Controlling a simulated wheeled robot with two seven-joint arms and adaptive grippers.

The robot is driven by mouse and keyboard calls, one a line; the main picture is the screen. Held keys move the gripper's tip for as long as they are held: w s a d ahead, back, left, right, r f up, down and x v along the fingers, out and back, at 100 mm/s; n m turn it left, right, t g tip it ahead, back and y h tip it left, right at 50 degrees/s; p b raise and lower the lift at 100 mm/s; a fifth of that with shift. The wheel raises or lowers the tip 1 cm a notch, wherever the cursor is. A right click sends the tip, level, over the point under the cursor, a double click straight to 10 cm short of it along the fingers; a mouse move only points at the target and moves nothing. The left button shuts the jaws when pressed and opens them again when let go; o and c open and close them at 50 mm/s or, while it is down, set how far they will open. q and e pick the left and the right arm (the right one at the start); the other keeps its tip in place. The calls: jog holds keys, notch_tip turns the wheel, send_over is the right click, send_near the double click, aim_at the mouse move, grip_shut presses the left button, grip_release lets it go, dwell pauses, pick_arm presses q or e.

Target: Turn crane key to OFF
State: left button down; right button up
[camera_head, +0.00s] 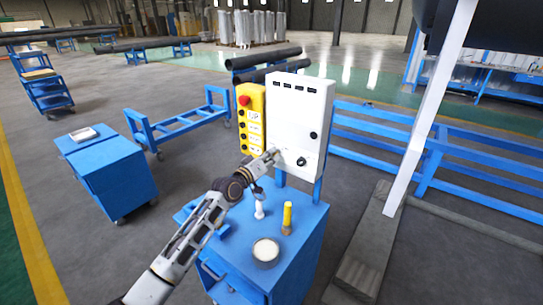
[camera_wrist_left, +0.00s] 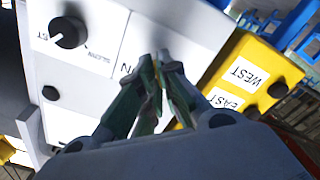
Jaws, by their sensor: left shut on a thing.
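The white control box (camera_head: 300,115) stands upright on the blue cart and fills the upper left of the left wrist view (camera_wrist_left: 110,30). My left gripper (camera_head: 274,155) is at the lower left of its front face. In the left wrist view the fingertips (camera_wrist_left: 158,68) are together against the white panel, beside a printed letter N. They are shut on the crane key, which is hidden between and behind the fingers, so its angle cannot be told. My right gripper is not in view.
A black knob (camera_wrist_left: 68,32) marked SLOW is on the same panel. The yellow button pendant (camera_head: 251,118) hangs close on the left. A white bottle (camera_head: 259,210), a yellow bottle (camera_head: 287,217) and a round tin (camera_head: 266,251) stand on the blue cart (camera_head: 306,235).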

pick_arm(q)
jog(key=shift+n, duration=0.4)
jog(key=c, duration=1.6)
grip_release()
jog(key=shift+c, duration=0.2)
jog(key=shift+s, duration=0.1)
jog(key=v, duration=1.2)
